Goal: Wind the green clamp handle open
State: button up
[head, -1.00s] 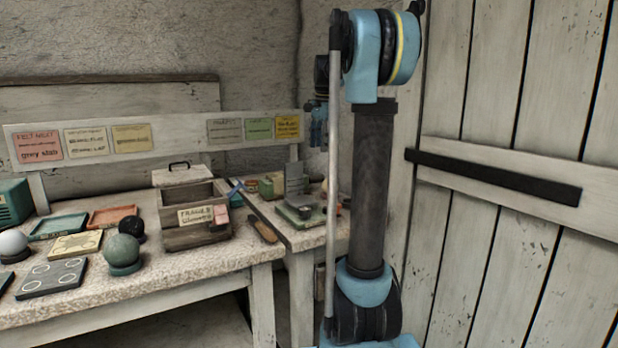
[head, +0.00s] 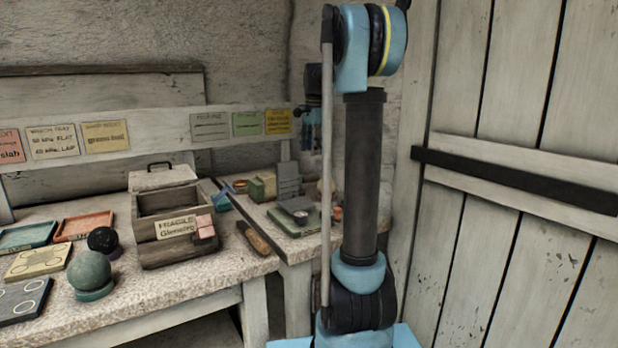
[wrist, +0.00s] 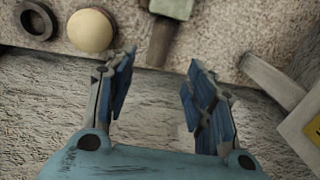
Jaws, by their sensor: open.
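I cannot make out the green clamp handle for certain. In the head view my gripper (head: 312,125) hangs above the right-hand bench, partly behind my arm. A green block (head: 264,186) and a grey device on a green base (head: 302,216) sit on that bench.
A cream sphere (wrist: 92,30) and a dark ring (wrist: 36,18) lie left of the bar. A pale post (wrist: 268,78) stands at right. On the left bench are a wooden crate (head: 165,248) and a green sphere (head: 90,270). A plank door (head: 530,200) is at right.

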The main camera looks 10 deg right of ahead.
aim_at(309, 178)
jog(key=f, duration=0.8)
jog(key=w+f, duration=0.1)
jog(key=f, duration=0.2)
jog(key=shift+a+f, duration=0.3)
jog(key=shift+f, duration=0.1)
jog(key=c, duration=1.1)
